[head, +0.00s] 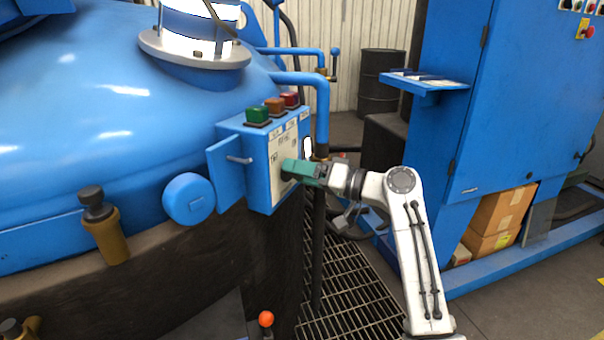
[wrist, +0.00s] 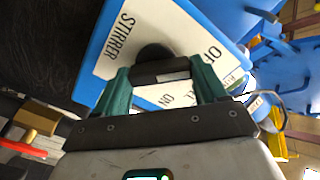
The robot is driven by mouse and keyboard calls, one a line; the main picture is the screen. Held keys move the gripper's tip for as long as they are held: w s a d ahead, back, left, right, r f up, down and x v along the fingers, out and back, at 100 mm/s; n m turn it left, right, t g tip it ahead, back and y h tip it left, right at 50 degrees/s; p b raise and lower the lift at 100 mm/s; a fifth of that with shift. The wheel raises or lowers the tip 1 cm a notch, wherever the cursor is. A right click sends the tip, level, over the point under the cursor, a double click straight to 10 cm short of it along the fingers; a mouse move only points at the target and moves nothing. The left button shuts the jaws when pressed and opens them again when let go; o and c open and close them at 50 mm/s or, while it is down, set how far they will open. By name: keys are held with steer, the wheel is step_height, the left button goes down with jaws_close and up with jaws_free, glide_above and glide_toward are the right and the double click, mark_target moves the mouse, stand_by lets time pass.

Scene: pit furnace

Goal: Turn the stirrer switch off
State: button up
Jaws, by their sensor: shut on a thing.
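The stirrer switch is a dark round knob with a bar-like handle (wrist: 160,71) in the wrist view. It sits on a white panel (wrist: 182,30) lettered STIRRER, with OFF and ON marks beside the knob. My gripper (wrist: 163,82) has its green fingers on both sides of the handle and is shut on it. In the head view my gripper (head: 288,167) meets the front of the blue control box (head: 262,198), and its fingers hide the switch there. Which mark the handle points to I cannot tell.
The box's small door (head: 226,172) stands open to the left. Green (head: 257,114), orange (head: 274,105) and red (head: 290,99) lamps top the box. A blue pipe (head: 322,115) rises behind it.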

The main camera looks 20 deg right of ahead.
steer(key=shift+f, duration=0.2)
steer(key=o, duration=1)
steer(key=shift+r, duration=0.1)
steer(key=shift+o, duration=0.2)
steer(key=shift+s+d, duration=0.1)
steer(key=shift+d, duration=0.05)
steer(key=p+v, duration=0.1)
steer(key=v, duration=0.9)
steer(key=shift+s+d, duration=0.15)
